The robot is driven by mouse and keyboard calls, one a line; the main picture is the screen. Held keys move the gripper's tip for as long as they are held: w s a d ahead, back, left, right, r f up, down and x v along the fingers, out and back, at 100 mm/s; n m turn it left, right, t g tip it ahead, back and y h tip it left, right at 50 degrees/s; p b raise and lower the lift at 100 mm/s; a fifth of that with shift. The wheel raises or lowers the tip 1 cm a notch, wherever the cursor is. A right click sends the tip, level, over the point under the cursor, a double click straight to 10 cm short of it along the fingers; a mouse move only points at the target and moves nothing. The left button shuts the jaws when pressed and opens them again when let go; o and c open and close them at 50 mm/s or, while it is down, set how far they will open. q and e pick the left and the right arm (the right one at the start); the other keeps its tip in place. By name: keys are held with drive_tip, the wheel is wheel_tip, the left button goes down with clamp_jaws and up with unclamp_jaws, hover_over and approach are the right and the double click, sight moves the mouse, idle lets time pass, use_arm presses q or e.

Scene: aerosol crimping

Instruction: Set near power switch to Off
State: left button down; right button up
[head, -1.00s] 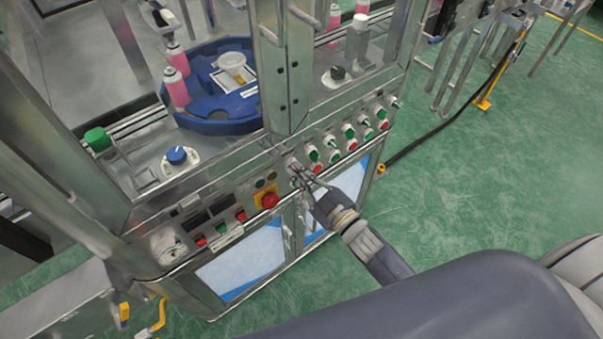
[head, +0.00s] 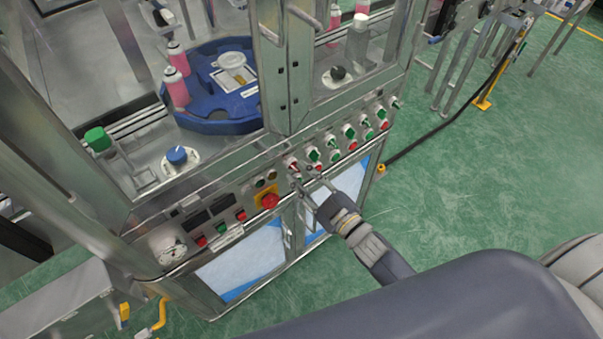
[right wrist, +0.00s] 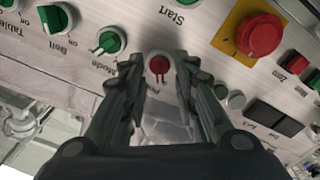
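A small red rotary switch (head: 292,165) is on the slanted grey control panel, right of the red emergency stop. In the right wrist view the red switch (right wrist: 158,66) shows between my fingers, with a label beside it that is partly hidden. Its pointer aims roughly toward the bottom of that picture. My right gripper (head: 314,184) is open and empty, its fingertips in front of the panel and apart from the switch. The gripper's two fingers (right wrist: 158,75) also frame the switch in the right wrist view. My left gripper is not in view.
A red emergency stop on a yellow plate (head: 269,201) is left of the switch. A green "Mode" knob (right wrist: 107,40) and several other knobs sit close by. A metal frame post (head: 282,70) rises behind the panel. The green floor (head: 470,190) at right is clear.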

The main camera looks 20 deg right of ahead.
drive_tip(key=v, duration=1.1)
drive_tip(key=s+d+f+m+g+h, duration=0.2)
drive_tip(key=s+f+g, duration=0.1)
drive_tip(key=f, duration=0.7)
drive_tip(key=s+d+f+m+g+h, duration=0.1)
drive_tip(key=s+f+g, duration=0.15)
drive_tip(key=f, duration=0.85)
drive_tip(key=s+d+f+m+g+h, duration=0.2)
drive_tip(key=s+f, duration=0.2)
drive_tip(key=f, duration=0.6)
drive_tip(key=s+f+m+g, duration=0.1)
drive_tip(key=s+f+g, duration=0.3)
drive_tip(key=s+f, duration=0.3)
drive_tip(key=s+f+m+g+h, duration=0.1)
drive_tip(key=s+f+g, duration=0.3)
drive_tip(key=s, duration=1)
wheel_tip(320, 180, down, 3)
drive_tip(key=shift+s+a+f+m, duration=0.2)
drive_tip(key=shift+s+a+m, duration=0.1)
drive_tip(key=shift+s+m, duration=0.1)
drive_tip(key=shift+g, duration=0.25)
